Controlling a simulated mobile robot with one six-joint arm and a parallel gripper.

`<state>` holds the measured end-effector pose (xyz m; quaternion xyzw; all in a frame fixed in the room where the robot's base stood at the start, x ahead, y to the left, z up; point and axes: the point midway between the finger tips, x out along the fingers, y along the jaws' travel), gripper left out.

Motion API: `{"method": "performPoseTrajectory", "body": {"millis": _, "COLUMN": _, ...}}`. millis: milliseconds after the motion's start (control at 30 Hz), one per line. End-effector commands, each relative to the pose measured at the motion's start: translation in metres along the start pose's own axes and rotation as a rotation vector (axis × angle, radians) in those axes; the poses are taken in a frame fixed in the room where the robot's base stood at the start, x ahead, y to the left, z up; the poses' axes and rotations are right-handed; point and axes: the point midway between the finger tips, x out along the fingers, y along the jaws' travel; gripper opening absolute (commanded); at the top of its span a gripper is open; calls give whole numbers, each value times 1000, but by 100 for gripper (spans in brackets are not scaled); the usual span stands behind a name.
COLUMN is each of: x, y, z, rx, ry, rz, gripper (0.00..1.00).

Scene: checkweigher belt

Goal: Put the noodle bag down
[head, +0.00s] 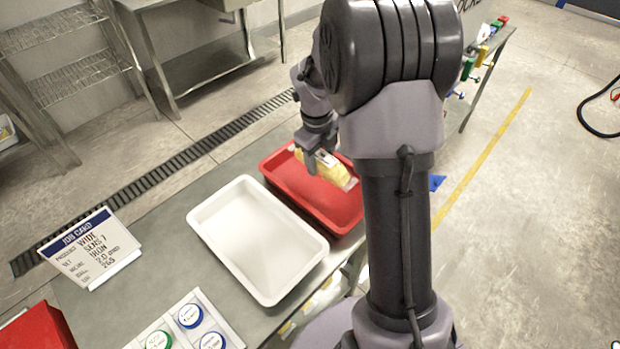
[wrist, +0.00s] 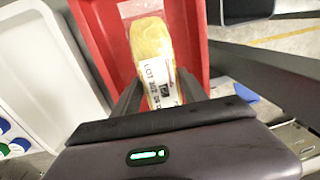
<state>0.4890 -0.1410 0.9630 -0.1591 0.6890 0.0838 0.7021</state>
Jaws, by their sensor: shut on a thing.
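The noodle bag (wrist: 152,50) is a clear bag with yellow contents and a white lot label. My gripper (wrist: 145,92) is shut on it, with one dark finger on each side. In the head view the noodle bag (head: 330,170) hangs from my gripper (head: 318,158) over the red tray (head: 347,212). In the wrist view the red tray (wrist: 188,30) lies behind the bag and looks empty where it shows. I cannot tell how far the bag is above the tray floor. My arm hides part of the tray's right side in the head view.
An empty white tray (head: 255,238) stands left of the red tray on the grey table (head: 150,260). A job card (head: 90,250) stands at the left. A holder with round green and blue discs (head: 190,325) is at the front. A red box (head: 38,330) is at the lower left.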

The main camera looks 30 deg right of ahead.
Motion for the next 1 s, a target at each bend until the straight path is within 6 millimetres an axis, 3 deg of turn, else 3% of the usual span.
{"method": "performPoseTrajectory", "body": {"millis": 100, "x": 32, "y": 4, "z": 0, "rx": -2, "ry": 2, "rz": 2, "gripper": 0}}
{"method": "performPoseTrajectory", "body": {"millis": 333, "x": 77, "y": 9, "z": 0, "rx": -3, "ry": 1, "rz": 1, "gripper": 0}}
{"method": "performPoseTrajectory", "body": {"millis": 700, "x": 80, "y": 9, "z": 0, "rx": -2, "ry": -1, "rz": 0, "gripper": 0}}
{"method": "performPoseTrajectory", "body": {"millis": 733, "x": 79, "y": 9, "z": 0, "rx": -2, "ry": 0, "rz": 0, "gripper": 56}}
{"method": "performPoseTrajectory", "body": {"millis": 800, "x": 78, "y": 9, "z": 0, "rx": -3, "ry": 0, "rz": 0, "gripper": 70}}
{"method": "performPoseTrajectory", "body": {"millis": 833, "x": 78, "y": 9, "z": 0, "rx": -3, "ry": 0, "rz": 0, "gripper": 72}}
{"method": "performPoseTrajectory", "body": {"millis": 1000, "x": 78, "y": 9, "z": 0, "rx": -3, "ry": 0, "rz": 0, "gripper": 72}}
